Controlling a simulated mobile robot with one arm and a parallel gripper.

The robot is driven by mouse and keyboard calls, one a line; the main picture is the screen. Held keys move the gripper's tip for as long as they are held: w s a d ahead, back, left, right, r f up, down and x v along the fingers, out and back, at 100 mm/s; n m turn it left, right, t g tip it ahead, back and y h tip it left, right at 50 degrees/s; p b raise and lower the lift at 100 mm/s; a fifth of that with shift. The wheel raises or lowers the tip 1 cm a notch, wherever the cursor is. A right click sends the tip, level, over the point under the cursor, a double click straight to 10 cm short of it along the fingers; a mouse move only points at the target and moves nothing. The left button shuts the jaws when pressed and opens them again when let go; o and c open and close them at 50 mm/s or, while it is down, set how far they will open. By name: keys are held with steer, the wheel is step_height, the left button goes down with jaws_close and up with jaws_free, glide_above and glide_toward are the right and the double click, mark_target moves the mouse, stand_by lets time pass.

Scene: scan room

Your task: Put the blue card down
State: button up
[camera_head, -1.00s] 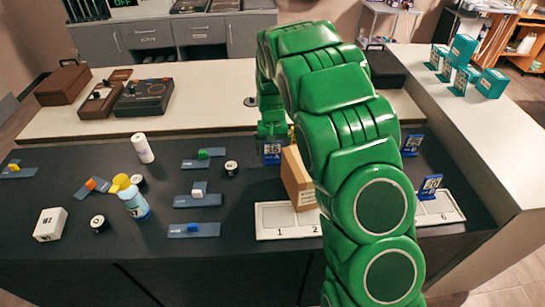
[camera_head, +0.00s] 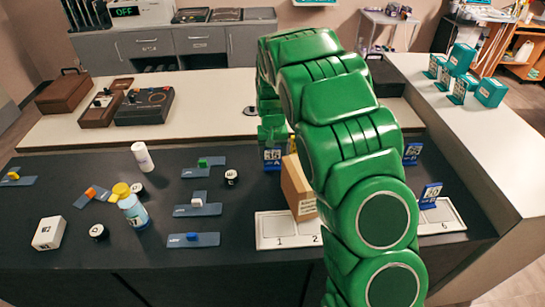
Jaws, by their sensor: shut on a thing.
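A blue card (camera_head: 273,159) with a white printed code stands upright below my gripper (camera_head: 272,138), behind the brown box. My green gripper is shut on its upper part. Whether the card's lower edge touches the dark table cannot be told. Two other blue cards with white codes stand at the right, one farther back (camera_head: 412,153) and one nearer (camera_head: 431,195) by the right white tray. My arm hides the middle of the table between them.
A brown box (camera_head: 297,188) stands close to the right of the held card. A white numbered tray (camera_head: 270,230) lies in front, and another (camera_head: 447,216) at the right. Blue strips (camera_head: 198,210), a white bottle (camera_head: 142,157) and a spray bottle (camera_head: 135,212) are at left.

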step_height(320, 180, up, 8)
steer(key=shift+r, duration=0.15)
steer(key=s+d+r, duration=0.4)
steer(key=s+r, duration=0.5)
steer(key=s, duration=0.5)
steer(key=s+d+r, duration=0.4)
steer(key=s+r, duration=0.5)
steer(key=s, duration=0.5)
glide_above(301, 172)
steer(key=shift+f, duration=6.45)
steer(key=shift+f, duration=0.45)
